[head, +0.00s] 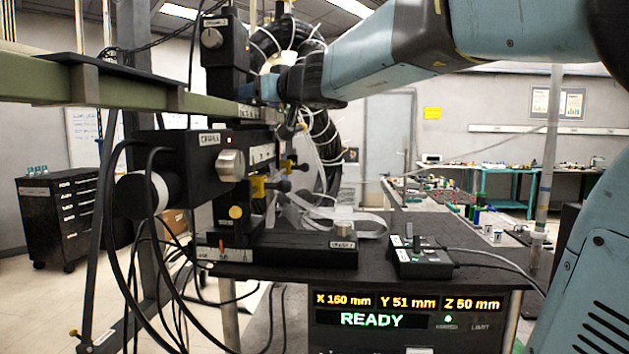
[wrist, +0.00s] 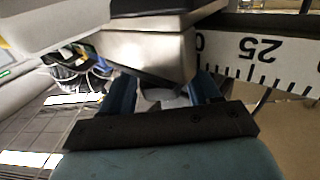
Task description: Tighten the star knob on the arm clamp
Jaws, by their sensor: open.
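My gripper (head: 252,90) reaches in from the right in the head view, at the end of the green beam (head: 60,90) beside the black column. In the wrist view my gripper (wrist: 163,92) has its two blue fingers apart. A silver, block-like metal part (wrist: 150,52) with a dark top fills the space just beyond and between the fingertips. A small pale piece (wrist: 166,98) shows lower between the fingers. I cannot tell whether either is the star knob, or whether the fingers touch anything. The clamp area is partly hidden by my gripper in the head view.
A scale (wrist: 255,50) marked 25 runs right of the fingers. Below the beam is a black carriage (head: 200,150) with a silver knob (head: 230,165) and hanging cables. A control box (head: 420,262) stands on the black table; the display (head: 375,320) reads READY.

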